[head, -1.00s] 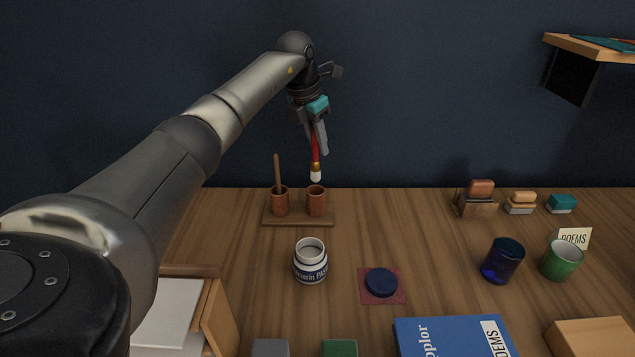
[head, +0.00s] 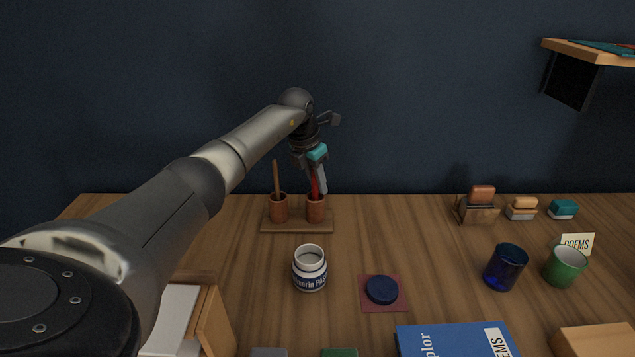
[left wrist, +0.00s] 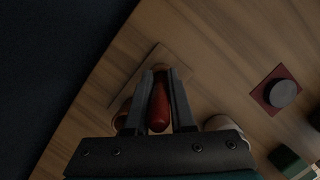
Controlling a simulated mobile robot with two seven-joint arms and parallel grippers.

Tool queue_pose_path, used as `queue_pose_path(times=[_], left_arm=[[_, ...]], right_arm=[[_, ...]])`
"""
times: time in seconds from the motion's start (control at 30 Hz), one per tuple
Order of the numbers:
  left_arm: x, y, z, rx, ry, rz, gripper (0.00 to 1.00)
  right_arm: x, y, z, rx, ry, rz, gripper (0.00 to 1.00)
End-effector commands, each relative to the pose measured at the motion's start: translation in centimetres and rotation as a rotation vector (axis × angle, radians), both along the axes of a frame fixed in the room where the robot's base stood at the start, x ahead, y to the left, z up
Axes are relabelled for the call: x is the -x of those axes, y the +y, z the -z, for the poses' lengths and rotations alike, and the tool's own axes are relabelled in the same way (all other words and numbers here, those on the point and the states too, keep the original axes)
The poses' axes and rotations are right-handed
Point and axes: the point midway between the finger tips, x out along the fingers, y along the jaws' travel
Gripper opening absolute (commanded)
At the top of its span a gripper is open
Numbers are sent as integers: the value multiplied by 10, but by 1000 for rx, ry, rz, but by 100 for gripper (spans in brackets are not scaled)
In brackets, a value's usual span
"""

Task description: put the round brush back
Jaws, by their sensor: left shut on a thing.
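The round brush has a red handle (head: 314,184). Its lower end is inside the right-hand terracotta cup (head: 316,211) of a wooden stand (head: 297,228), and its tip is hidden there. My left gripper (head: 319,188) is just above that cup, shut on the red handle. In the left wrist view the red handle (left wrist: 159,108) lies between the two fingers. The left-hand cup (head: 279,210) holds another brown-handled tool (head: 276,178). My right gripper is not in view.
A white paste jar (head: 310,267) stands in front of the stand. A dark blue lid (head: 381,289) lies on a red square. A blue glass (head: 506,266), a green cup (head: 566,265) and a blue book (head: 455,340) are to the right. A dark wall is behind.

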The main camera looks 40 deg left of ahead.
Motion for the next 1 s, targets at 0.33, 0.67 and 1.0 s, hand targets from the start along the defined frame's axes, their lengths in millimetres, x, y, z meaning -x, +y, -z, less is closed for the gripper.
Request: queue_pose_path(times=[0.33,0.67,1.0], left_arm=[[0,0,2,0,1,-1,52],[1,1,-5,-1,0,-1,52],[18,3,-67,-4,-2,-1,52]], right_arm=[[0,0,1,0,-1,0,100],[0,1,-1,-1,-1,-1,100],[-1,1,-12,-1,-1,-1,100]])
